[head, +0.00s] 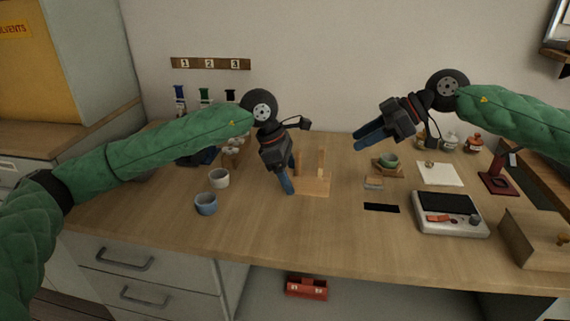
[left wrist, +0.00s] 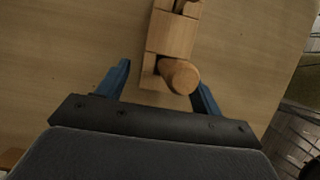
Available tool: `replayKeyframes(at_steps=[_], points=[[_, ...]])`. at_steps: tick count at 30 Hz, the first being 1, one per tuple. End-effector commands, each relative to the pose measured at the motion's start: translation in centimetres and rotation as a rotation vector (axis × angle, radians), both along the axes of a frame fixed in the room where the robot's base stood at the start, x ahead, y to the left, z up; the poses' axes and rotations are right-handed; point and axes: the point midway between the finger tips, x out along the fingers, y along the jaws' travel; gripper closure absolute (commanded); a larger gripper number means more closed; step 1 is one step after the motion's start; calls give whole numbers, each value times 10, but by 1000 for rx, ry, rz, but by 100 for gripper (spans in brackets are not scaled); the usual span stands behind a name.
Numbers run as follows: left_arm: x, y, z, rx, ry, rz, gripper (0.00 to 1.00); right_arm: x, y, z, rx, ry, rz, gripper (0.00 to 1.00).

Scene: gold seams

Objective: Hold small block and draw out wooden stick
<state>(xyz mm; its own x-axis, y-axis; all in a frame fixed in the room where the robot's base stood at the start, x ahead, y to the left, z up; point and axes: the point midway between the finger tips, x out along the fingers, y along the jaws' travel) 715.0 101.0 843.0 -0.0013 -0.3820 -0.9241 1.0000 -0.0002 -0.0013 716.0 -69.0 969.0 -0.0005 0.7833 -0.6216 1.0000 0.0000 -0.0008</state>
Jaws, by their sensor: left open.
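A light wooden stand (head: 315,188) with upright parts is on the middle of the table, partly hidden by my left gripper. In the left wrist view a small wooden block (left wrist: 171,34) shows at the top. The round end of a wooden stick (left wrist: 182,75) shows just below it, between the fingertips. My left gripper (head: 287,184) points down beside the stand's left side. It also shows in the left wrist view (left wrist: 160,88), with its fingers spread and apart from the stick. My right gripper (head: 366,139) is in the air to the right, clear of the stand; its finger gap is unclear.
A white cup (head: 219,178) and a blue cup (head: 206,204) stand left of the stand. A green bowl (head: 387,161), a small block-like pad (head: 374,183) and a black strip (head: 381,208) lie to the right. A scale (head: 449,215) and a wooden box (head: 535,240) are further right.

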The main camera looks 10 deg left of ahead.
Motion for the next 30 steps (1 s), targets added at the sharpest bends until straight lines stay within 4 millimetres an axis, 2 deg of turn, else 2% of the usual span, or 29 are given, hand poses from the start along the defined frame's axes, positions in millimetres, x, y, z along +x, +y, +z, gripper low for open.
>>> replayKeyframes(at_steps=[10, 18, 23, 26, 30], points=[[0, -3, -6, 0, -1, 0, 34, 0, 0, 0, 0, 0, 0, 64], [0, -3, -6, 0, -1, 0, 87, 0, 0, 0, 0, 0, 0, 64], [0, -3, -6, 0, -1, 0, 87, 0, 0, 0, 0, 0, 0, 64], [0, -2, -5, 0, -1, 0, 87, 0, 1, 0, 2, 0, 0, 59], [0, -3, -5, -1, -1, 0, 87, -3, 11, 4, 42, -7, 4, 59]])
